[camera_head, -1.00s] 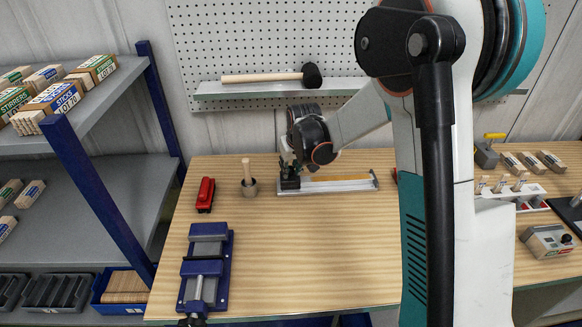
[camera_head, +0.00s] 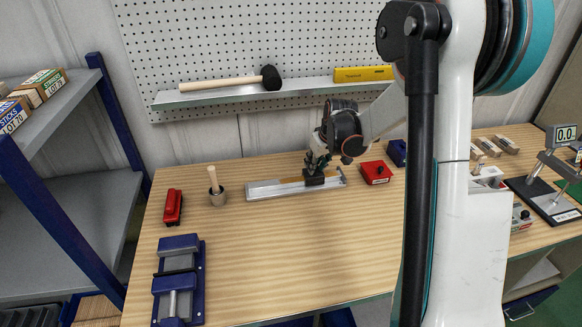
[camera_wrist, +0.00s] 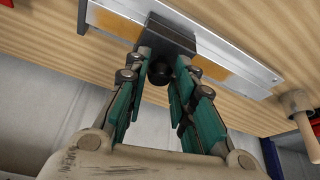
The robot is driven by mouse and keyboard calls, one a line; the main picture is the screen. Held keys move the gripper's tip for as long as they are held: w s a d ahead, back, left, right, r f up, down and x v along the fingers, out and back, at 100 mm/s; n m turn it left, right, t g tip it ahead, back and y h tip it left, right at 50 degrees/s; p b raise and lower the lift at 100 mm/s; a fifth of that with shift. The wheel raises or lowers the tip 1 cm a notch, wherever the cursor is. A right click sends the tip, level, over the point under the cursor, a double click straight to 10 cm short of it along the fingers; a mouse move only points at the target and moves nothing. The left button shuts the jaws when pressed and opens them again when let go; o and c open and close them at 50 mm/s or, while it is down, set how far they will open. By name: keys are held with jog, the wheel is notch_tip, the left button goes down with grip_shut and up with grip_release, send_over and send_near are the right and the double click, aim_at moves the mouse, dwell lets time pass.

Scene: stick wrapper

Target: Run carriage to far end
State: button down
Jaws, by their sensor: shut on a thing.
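The carriage (camera_head: 313,181) is a small dark block on a pale flat rail (camera_head: 262,190) with an orange-yellow strip, lying near the back of the table. It sits on the right part of the rail, with a short stretch of rail showing to its right. My gripper (camera_head: 316,168) comes down on it from above. In the wrist view the carriage (camera_wrist: 165,36) spans the rail (camera_wrist: 225,65), and its round black knob (camera_wrist: 160,73) lies between the green-padded fingers of my gripper (camera_wrist: 160,82). The fingers are shut on the knob, which they partly hide.
A red box (camera_head: 376,172) stands just right of the rail's right end. A cup with a wooden handle (camera_head: 217,193) is left of the rail. A red tool (camera_head: 173,207) and a blue vise (camera_head: 179,280) lie further left. The table's front middle is clear.

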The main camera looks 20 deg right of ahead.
jog(key=d, duration=0.3)
jog(key=s+d, duration=0.1)
jog(key=d, duration=0.1)
jog(key=shift+d, duration=0.4)
jog(key=c, duration=1.3)
grip_release()
jog(key=shift+c, duration=0.2)
jog(key=shift+s, duration=0.1)
jog(key=v, duration=1.2)
jog(key=shift+a, duration=0.1)
